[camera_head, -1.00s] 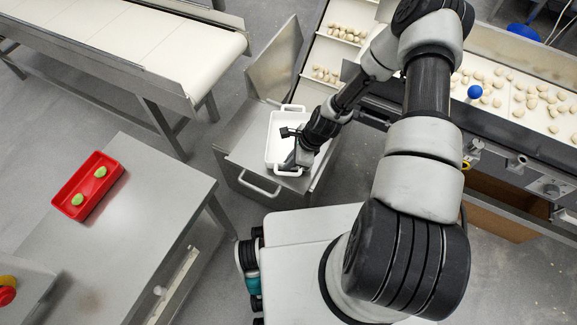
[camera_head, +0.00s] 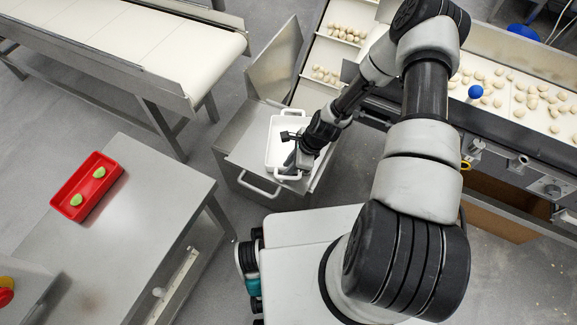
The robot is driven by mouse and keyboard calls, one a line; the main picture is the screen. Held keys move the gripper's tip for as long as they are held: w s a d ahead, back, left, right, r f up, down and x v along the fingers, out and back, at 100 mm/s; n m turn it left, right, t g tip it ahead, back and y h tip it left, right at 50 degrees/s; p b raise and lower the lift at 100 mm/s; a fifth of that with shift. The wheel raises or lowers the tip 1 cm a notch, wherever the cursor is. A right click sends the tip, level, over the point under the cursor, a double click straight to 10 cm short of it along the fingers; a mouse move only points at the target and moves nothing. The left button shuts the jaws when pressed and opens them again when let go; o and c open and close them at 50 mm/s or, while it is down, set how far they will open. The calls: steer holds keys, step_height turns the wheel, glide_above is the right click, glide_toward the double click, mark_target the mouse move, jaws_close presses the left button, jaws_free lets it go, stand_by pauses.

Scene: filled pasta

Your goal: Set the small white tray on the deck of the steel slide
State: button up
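The small white tray (camera_head: 281,130) is on or just above the flat deck of the steel slide (camera_head: 239,149), between its upright back plate and its front handle; I cannot tell whether it touches the deck. My gripper (camera_head: 292,171) is at the tray's near right corner, by the near handle. The fingertips are small and partly hidden by the wrist, so I cannot tell whether they are closed on the handle. The tray looks empty, though my wrist covers its right side.
A steel table (camera_head: 150,215) at left carries a red tray (camera_head: 101,191) with two green pieces. A white conveyor (camera_head: 150,45) stands at upper left. A belt with many pasta pieces (camera_head: 520,95) runs at upper right. Grey floor (camera_head: 215,125) lies between.

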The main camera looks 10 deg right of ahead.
steer(key=d+r+n+t+h+p, duration=0.1)
steer(key=d+r+n, duration=0.25)
steer(key=r, duration=0.85)
steer(key=d+r+n+h+p, duration=0.1)
steer(key=d+r+n+h, duration=0.2)
steer(key=r, duration=1)
steer(key=d+r+n+t+p, duration=0.1)
steer(key=d+r+n, duration=0.25)
steer(key=r, duration=0.85)
steer(key=s+a+r+n+t, duration=0.1)
steer(key=s+r+n, duration=0.4)
steer(key=r, duration=0.5)
steer(key=s+a+r+n+t, duration=0.1)
steer(key=s+r+n, duration=0.4)
steer(key=s+r, duration=0.5)
steer(key=shift+s+a+t, duration=0.15)
steer(key=shift+s+t, duration=0.15)
steer(key=shift+t, duration=0.1)
